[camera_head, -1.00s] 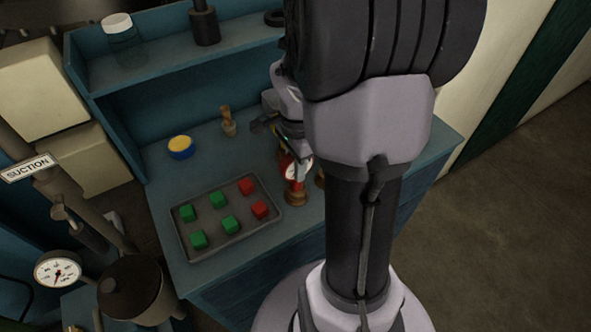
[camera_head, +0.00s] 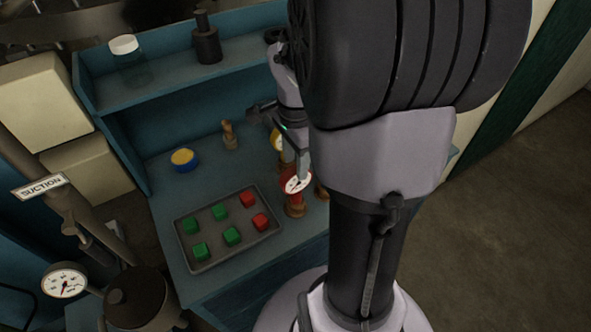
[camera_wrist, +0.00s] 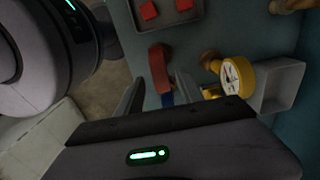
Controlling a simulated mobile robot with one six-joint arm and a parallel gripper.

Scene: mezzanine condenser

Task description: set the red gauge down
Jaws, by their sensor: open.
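The red gauge (camera_head: 295,184) has a white dial and sits above a brown base on the blue bench, right of the tray, in the head view. In the wrist view the red gauge (camera_wrist: 158,68) shows just beyond the fingertips. My gripper (camera_head: 280,143) is open over the bench, with one finger close above the gauge's dial in the picture. In the wrist view the two fingers of my gripper (camera_wrist: 158,90) are spread apart with nothing clamped between them. Whether a finger still touches the gauge cannot be told.
A yellow gauge (camera_wrist: 236,76) stands close by, beside a grey open box (camera_wrist: 279,87). The grey tray (camera_head: 187,251) holds several green and red blocks. A blue-and-yellow pot (camera_head: 184,160) and a brown wooden piece (camera_head: 229,136) stand behind it. A shelf (camera_head: 165,75) rises at the back.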

